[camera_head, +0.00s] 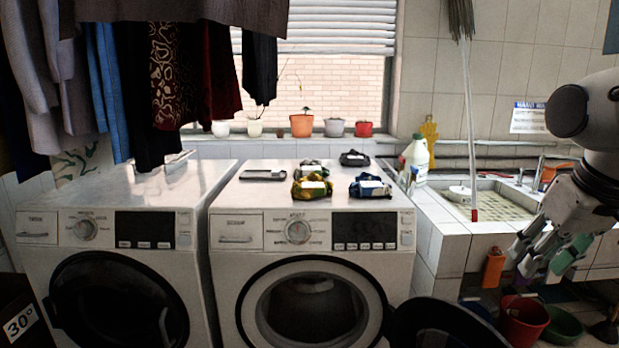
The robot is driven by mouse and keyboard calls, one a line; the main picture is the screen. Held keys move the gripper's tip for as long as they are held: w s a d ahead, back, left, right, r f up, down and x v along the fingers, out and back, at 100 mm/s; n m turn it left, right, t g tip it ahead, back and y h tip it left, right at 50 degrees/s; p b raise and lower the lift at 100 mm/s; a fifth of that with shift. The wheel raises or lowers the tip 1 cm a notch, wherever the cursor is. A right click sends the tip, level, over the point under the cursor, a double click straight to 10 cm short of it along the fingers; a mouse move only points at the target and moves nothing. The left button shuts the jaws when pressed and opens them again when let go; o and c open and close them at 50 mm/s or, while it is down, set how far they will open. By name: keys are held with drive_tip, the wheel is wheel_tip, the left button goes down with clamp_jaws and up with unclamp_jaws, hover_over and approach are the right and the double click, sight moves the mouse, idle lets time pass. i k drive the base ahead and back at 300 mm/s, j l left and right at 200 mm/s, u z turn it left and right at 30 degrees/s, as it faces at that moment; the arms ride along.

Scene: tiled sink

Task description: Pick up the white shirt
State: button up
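I cannot make out a clearly white shirt. Several small folded cloth bundles lie on top of the right washing machine (225,270): a yellow patterned one (312,188) and a blue one (370,187), each with a white patch, a grey-green one (311,168) and a dark one (354,158). Pale grey garments (32,70) hang at the far left among darker clothes. My gripper (541,268) is at the right, in front of the tiled sink, pointing down with fingers apart and nothing between them. It is well away from the bundles.
A flat grey object (262,175) lies on the right machine. The left washing machine (60,275) stands under the hanging clothes. A white bottle (415,160) and a mop (467,120) stand by the sink (450,232). Buckets (523,320) crowd the floor at right.

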sight(307, 166)
drive_tip(key=i+j, duration=0.95)
